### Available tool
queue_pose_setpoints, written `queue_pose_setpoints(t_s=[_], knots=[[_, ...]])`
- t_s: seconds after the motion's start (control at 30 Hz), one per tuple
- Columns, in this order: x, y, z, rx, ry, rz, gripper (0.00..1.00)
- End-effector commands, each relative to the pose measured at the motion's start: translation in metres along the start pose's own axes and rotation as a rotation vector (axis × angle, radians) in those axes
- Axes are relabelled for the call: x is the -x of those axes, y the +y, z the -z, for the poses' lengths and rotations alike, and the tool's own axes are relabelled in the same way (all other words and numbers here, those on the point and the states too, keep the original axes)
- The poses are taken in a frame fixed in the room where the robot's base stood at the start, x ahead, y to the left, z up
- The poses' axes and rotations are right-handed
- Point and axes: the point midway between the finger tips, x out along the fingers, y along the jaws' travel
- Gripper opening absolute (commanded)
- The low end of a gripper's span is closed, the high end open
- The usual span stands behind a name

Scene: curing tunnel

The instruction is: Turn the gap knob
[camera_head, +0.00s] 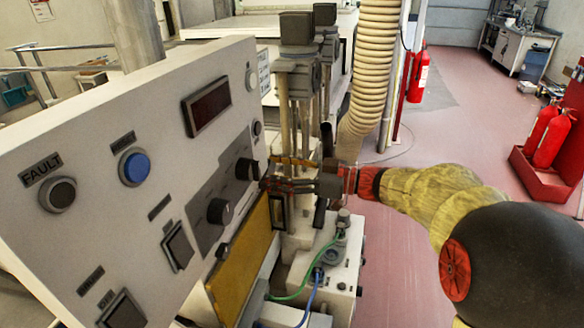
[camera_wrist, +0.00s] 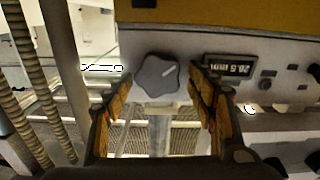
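A grey lobed knob (camera_wrist: 158,76) with a white pointer line shows in the wrist view, on a pale face beside a small display (camera_wrist: 229,68) that seems to read 20.5 mm. I take it for the gap knob; no label is legible. My gripper (camera_wrist: 160,88) is open, with one finger on each side of the knob in the picture. The knob appears ahead of the fingertips, and I cannot tell whether they touch it. In the head view my gripper (camera_head: 273,173) reaches left beside the control panel's right edge, where I cannot make out this knob.
The white control panel (camera_head: 110,215) carries black knobs (camera_head: 219,210), a blue button (camera_head: 134,167) and a FAULT button (camera_head: 58,194). A yellow panel (camera_head: 243,263) lies below the gripper. Posts (camera_head: 297,90) and a ribbed hose (camera_head: 373,75) stand behind it.

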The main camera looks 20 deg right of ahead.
Motion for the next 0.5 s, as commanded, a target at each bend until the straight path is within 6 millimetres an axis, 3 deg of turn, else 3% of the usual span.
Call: queue_pose_setpoints(t_s=[0.5], knots=[[0.0001,-0.0009,-0.0003,-0.001,0.000,0.002,0.25]])
